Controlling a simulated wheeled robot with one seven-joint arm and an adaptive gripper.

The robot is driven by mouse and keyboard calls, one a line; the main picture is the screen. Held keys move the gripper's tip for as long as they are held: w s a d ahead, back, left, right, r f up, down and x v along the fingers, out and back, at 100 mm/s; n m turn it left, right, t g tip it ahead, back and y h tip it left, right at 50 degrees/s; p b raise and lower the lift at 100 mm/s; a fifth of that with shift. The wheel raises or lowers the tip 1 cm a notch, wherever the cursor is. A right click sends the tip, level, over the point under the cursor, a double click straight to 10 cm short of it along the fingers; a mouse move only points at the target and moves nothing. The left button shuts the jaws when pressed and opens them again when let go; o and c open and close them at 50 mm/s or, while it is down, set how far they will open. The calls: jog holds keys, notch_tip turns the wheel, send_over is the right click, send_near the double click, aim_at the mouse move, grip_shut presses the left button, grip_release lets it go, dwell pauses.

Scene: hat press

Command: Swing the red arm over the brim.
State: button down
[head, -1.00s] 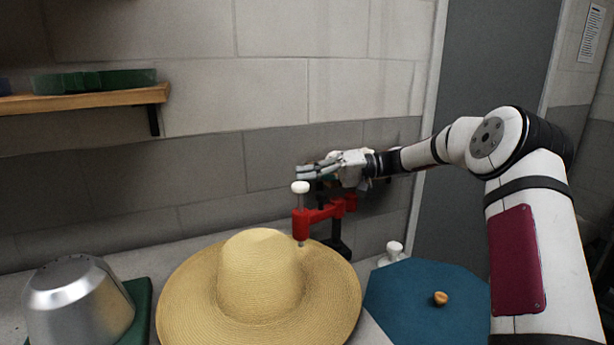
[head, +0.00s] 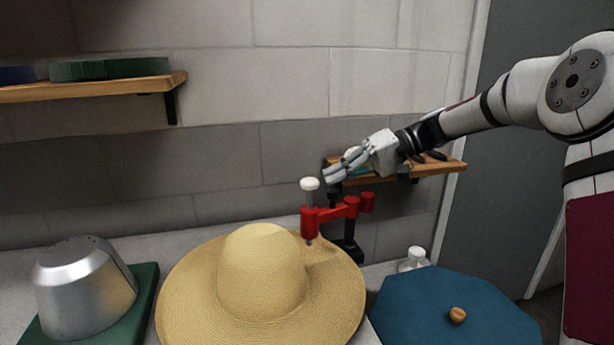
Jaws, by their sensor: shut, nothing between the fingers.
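The red arm (head: 333,213) is mounted on a black post (head: 348,248) behind the hat. A white-topped spindle (head: 310,184) stands at its left end. That end is above the back right of the straw hat's brim (head: 335,280), close to the crown. Whether its lower tip touches the straw cannot be told. My gripper (head: 330,178) is shut and empty, with its fingers pointing left, a little above and right of the white knob. It looks apart from the red arm.
A metal hat block (head: 85,285) stands on a green base (head: 145,300) at left. A blue octagonal lid-like piece (head: 420,305) with a wooden knob and a clear bottle (head: 414,259) are at right. Wall shelves (head: 400,172) are behind my gripper and at upper left (head: 150,84).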

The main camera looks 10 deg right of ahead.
jog(key=s+a+f+g+h, duration=0.2)
jog(key=s+h, duration=0.4)
jog(key=s, duration=0.4)
jog(key=w+d+f+h+b, duration=0.1)
jog(key=w+d+f+h, duration=0.1)
jog(key=w+d+h, duration=0.75)
jog(key=w+a+r+t+h+b, duration=0.1)
jog(key=w+a+r+h, duration=0.15)
jog(key=a+h, duration=0.25)
jog(key=w+a+r+t+h, duration=0.2)
jog(key=w+a+h, duration=0.1)
jog(key=a+h, duration=0.2)
jog(key=w+a+f+n+t+h, duration=0.1)
jog(key=a+f+t+h, duration=0.1)
jog(key=a, duration=0.5)
jog(key=w+a+f+n+t+h, duration=0.1)
jog(key=w+a+h, duration=0.1)
jog(key=a, duration=0.5)
jog(key=s+x, duration=0.1)
jog(key=x, duration=0.9)
jog(key=shift+s+a+r+p, duration=0.1)
jog(key=shift+s+r, duration=0.05)
jog(key=shift+s, duration=0.45)
jog(key=shift+s+a+r+p, duration=0.1)
jog(key=shift+s+r, duration=0.05)
jog(key=shift+s, duration=0.4)
jog(key=shift+s+a+r+p, duration=0.1)
jog(key=shift+s+a+r, duration=0.1)
jog(key=shift+s, duration=0.4)
